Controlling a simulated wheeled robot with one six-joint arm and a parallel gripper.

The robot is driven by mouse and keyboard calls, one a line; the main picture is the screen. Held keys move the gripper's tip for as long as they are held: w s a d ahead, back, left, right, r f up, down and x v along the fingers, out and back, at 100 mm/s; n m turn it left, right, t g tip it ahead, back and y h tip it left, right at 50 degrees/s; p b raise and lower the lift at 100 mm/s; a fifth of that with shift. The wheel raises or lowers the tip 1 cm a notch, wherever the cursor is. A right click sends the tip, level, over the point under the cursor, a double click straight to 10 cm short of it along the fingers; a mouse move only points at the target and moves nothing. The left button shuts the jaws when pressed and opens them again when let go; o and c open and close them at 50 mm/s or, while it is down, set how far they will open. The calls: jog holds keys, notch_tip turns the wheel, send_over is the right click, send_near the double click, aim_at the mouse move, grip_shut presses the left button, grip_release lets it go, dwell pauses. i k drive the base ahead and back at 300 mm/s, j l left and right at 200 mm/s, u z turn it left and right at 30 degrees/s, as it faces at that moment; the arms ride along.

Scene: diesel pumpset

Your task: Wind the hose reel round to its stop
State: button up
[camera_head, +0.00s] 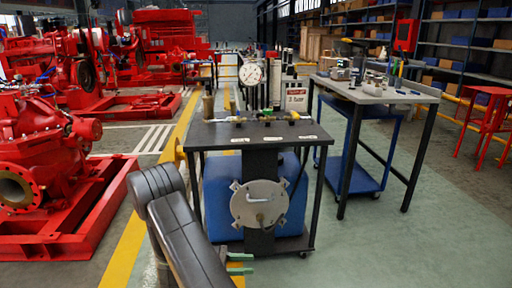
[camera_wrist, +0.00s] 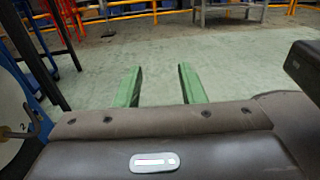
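The hose reel (camera_head: 245,207) is a round grey disc with small lugs on its rim. It is mounted upright on a dark post at the front of the black table. A small crank handle (camera_head: 258,199) sticks out near its middle. My gripper (camera_head: 240,264) has green fingers and is low, just below the reel and apart from it. In the wrist view my gripper (camera_wrist: 160,86) has its two fingers spread with only floor between them. Part of a pale disc (camera_wrist: 10,115) with a brassy knob shows at the left edge of that view.
The black table (camera_head: 217,134) carries small parts and a dial gauge (camera_head: 250,74); a blue box (camera_head: 218,196) is under it. A grey workbench (camera_head: 375,95) with a blue cart stands right. Red pumpsets (camera_head: 40,150) fill the left. Floor at front right is clear.

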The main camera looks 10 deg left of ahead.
aim_at(179, 155)
jog(key=i+j, duration=0.2)
jog(key=j, duration=0.25)
jog(key=i+j, duration=0.2)
jog(key=j, duration=0.2)
jog(key=i+j+u, duration=0.1)
jog(key=j, duration=0.35)
jog(key=i+j, duration=0.55)
jog(key=j, duration=0.3)
jog(key=i+j, duration=0.2)
jog(key=j, duration=0.2)
jog(key=i+j+u, duration=0.1)
jog(key=i+j, duration=0.35)
jog(key=i, duration=0.15)
